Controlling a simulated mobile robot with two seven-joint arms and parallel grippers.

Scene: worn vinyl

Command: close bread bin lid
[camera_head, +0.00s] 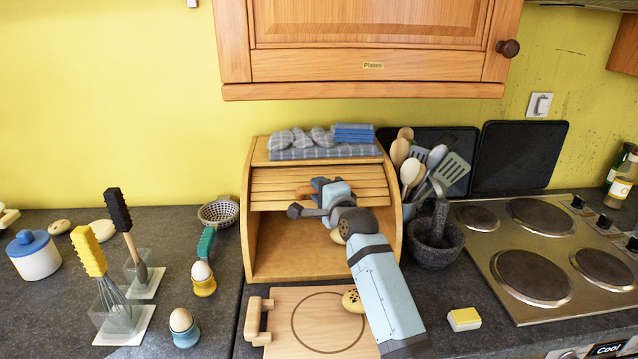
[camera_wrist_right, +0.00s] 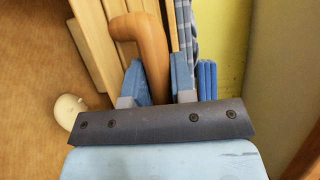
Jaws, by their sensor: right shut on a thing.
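The wooden bread bin (camera_head: 250,225) stands against the wall. Its slatted roll lid (camera_head: 280,185) is partly raised, covering the upper front and leaving the lower front open. My right gripper (camera_head: 316,190) is at the lid's lower edge. In the right wrist view the right gripper (camera_wrist_right: 157,82) has its blue fingers shut on the curved wooden lid handle (camera_wrist_right: 143,38). My right forearm hides part of the bin opening. A pale round item, perhaps bread (camera_head: 337,237), shows inside the bin. My left gripper is not in view.
Folded cloths (camera_head: 300,152) lie on top of the bin. A wooden board (camera_head: 290,335) lies in front. A utensil pot and stone mortar (camera_head: 435,250) stand close on the right. A small basket (camera_head: 218,212) and egg cups stand left.

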